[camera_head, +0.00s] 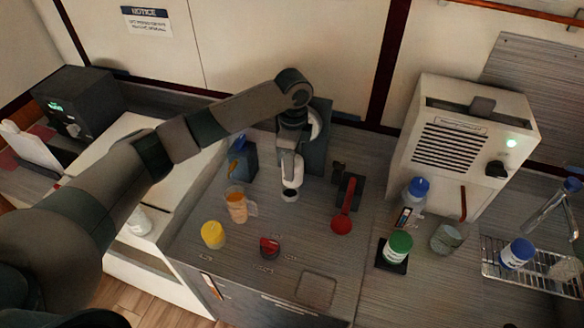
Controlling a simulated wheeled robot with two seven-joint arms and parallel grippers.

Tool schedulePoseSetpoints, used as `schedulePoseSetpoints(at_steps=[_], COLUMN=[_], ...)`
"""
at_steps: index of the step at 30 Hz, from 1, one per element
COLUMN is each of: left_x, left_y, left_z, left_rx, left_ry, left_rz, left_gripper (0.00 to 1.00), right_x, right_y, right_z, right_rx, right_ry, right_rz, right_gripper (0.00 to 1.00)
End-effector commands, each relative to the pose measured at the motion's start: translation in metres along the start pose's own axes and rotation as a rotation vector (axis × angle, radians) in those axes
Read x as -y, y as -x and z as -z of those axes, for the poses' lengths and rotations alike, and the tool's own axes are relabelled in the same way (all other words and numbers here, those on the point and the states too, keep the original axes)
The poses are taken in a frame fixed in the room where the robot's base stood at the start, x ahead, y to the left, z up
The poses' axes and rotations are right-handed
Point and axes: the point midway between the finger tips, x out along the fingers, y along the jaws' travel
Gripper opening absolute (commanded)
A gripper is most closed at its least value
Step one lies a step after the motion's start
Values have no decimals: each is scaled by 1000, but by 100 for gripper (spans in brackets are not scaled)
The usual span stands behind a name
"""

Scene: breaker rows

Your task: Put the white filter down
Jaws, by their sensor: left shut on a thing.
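My left gripper (290,179) reaches in from the left and points down over the grey counter (300,235). It is shut on a small white round piece, which I take to be the white filter (290,195). The fingers hide most of it, and its darker round face shows below them. I cannot tell whether it touches the counter. My right gripper is not in view.
An orange-filled jug (237,204), yellow-lidded jar (213,234) and red-topped item (269,246) stand left and front. A white machine (459,140) stands farther right. A square outline (316,288) at the front is clear.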

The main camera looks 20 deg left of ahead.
Motion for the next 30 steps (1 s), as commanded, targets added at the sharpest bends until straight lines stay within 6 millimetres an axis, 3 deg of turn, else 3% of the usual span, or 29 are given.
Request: schedulePoseSetpoints(at_steps=[1,14,30], left_x=[-4,-61,-162], left_y=[-2,8,-6], left_z=[0,1,-20], left_rx=[1,0,-1], left_ry=[58,641,1353], left_rz=[4,4,2], left_gripper=[23,23,23], right_x=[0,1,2], right_y=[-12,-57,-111], right_z=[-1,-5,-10], right_rx=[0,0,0], right_ry=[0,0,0], right_rz=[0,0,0], right_gripper=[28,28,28])
